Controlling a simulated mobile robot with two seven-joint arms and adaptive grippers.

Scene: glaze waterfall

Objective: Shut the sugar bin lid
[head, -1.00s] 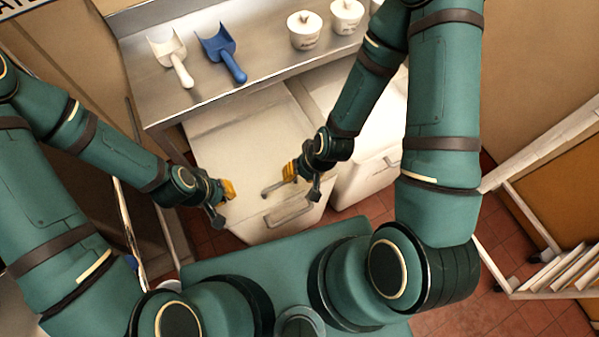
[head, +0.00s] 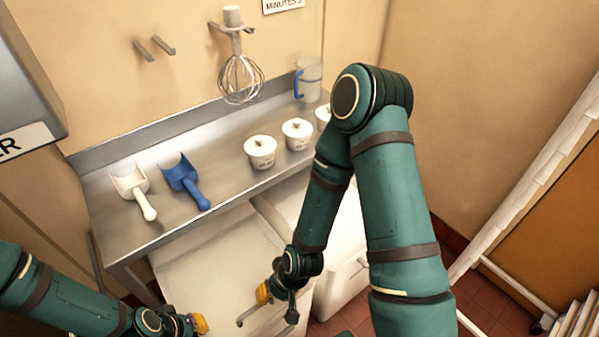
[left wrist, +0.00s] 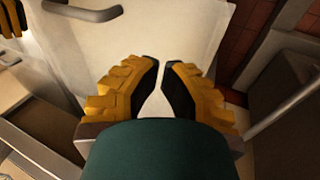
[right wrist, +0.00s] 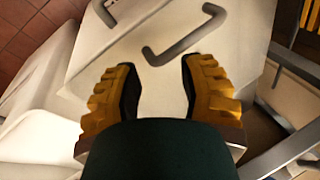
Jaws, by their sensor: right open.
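A cream bin with a broad pale lid (head: 205,265) stands under the steel table's front edge. No sugar label is readable on it, and I cannot tell whether the lid is fully down. A grey bar handle (right wrist: 185,40) lies on its pale surface, ahead of my right fingers in the right wrist view. My right gripper (head: 264,293) is open and empty beside that handle in the head view. My left gripper (left wrist: 161,66) has its fingers partly apart with nothing between them, over the bin's pale surface. It also shows at the head view's bottom edge (head: 200,323).
A second cream bin (head: 340,265) stands right of the first. On the steel table (head: 225,205) are a white scoop (head: 132,188), a blue scoop (head: 186,182), lidded white pots (head: 261,153) and a jug (head: 309,80). A whisk (head: 240,78) hangs on the wall.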

